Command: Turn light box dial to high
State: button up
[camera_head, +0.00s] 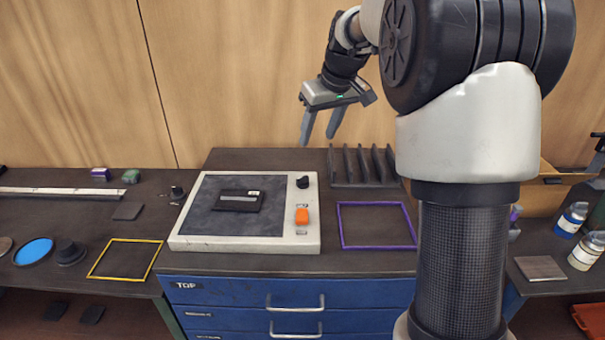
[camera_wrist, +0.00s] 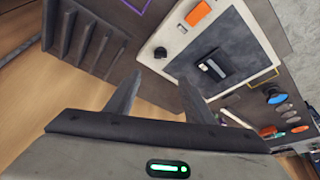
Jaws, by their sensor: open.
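The light box (camera_head: 181,240) is a flat white-framed box with a dark grey panel, on top of the blue drawer cabinet. Its dial (camera_head: 303,182) is a small black knob at the upper right of the frame; it also shows in the wrist view (camera_wrist: 160,52). An orange switch (camera_head: 301,216) sits below the dial on the same frame. My gripper (camera_head: 320,138) is open and empty, in the air above and behind the dial. In the wrist view its two fingers (camera_wrist: 158,88) are spread, with the dial beyond them. The dial's setting marks are too small to read.
A black rectangular piece (camera_head: 238,201) lies on the panel. A dark slotted rack (camera_head: 362,168) stands right of the dial, and a purple frame outline (camera_head: 377,204) lies in front of it. A yellow frame outline (camera_head: 125,259) lies to the left. A wooden wall is behind.

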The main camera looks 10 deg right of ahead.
aim_at(302, 177)
jog(key=p+x, duration=0.1)
jog(key=x, duration=1.6)
jog(key=shift+w+a+f, duration=0.2)
jog(key=shift+w+f, duration=0.05)
jog(key=shift+c, duration=0.3)
jog(key=c, duration=1)
jog(key=m, duration=0.2)
jog(key=m+h, duration=0.1)
jog(key=m, duration=0.1)
jog(key=m+h, duration=0.1)
jog(key=shift+a+m+p, duration=0.3)
jog(key=shift+m, duration=0.1)
jog(key=m+h, duration=0.1)
jog(key=m, duration=0.2)
jog(key=m+h+p, duration=0.1)
jog(key=m, duration=0.1)
jog(key=shift+a+m+g, duration=0.1)
jog(key=shift+m+g, duration=0.2)
jog(key=shift+m, duration=0.4)
jog(key=o, duration=1.1)
jog(key=shift+c, duration=0.2)
